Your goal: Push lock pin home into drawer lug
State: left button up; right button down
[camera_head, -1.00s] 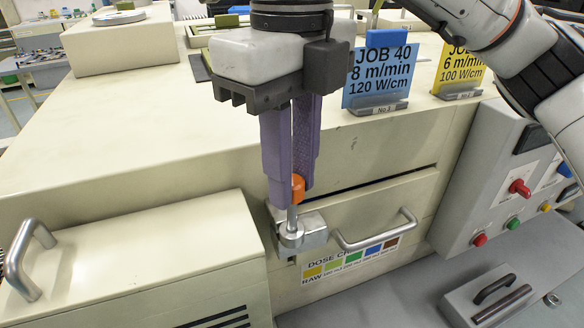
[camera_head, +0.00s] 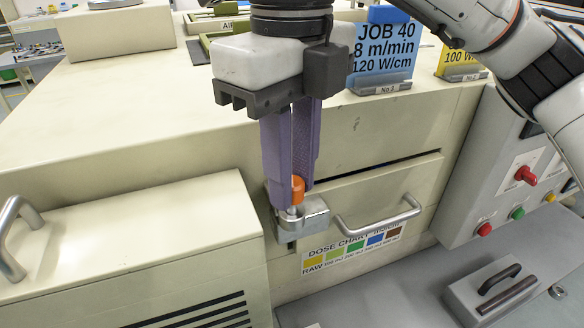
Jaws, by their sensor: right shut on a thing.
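The lock pin has an orange head (camera_head: 297,187) and a short metal shank that runs down into the metal lug (camera_head: 313,216) at the left end of the drawer front (camera_head: 370,192). My right gripper (camera_head: 294,192) has purple fingers, points down and is shut on the pin, just above the lug. The fingers hide part of the orange head. Only a short length of shank shows between the head and the lug. The drawer's curved handle (camera_head: 378,228) is right of the lug. My left gripper is not in view.
A blue job card (camera_head: 384,57) and a yellow card (camera_head: 462,62) stand on the cream machine top. A control panel with a red knob (camera_head: 524,176) is at the right. A grey block with a black handle (camera_head: 490,295) lies lower right.

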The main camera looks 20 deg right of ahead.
jog(key=shift+f+b, duration=0.7)
jog(key=shift+f, duration=0.3)
jog(key=c, duration=1.5)
grip_release()
jog(key=shift+o, duration=0.2)
jog(key=shift+r, duration=0.2)
notch_tip(320, 180, up, 6)
jog(key=p, duration=0.5)
jog(key=shift+f, duration=0.15)
notch_tip(320, 180, up, 10)
jog(key=p, duration=0.2)
jog(key=shift+r, duration=0.2)
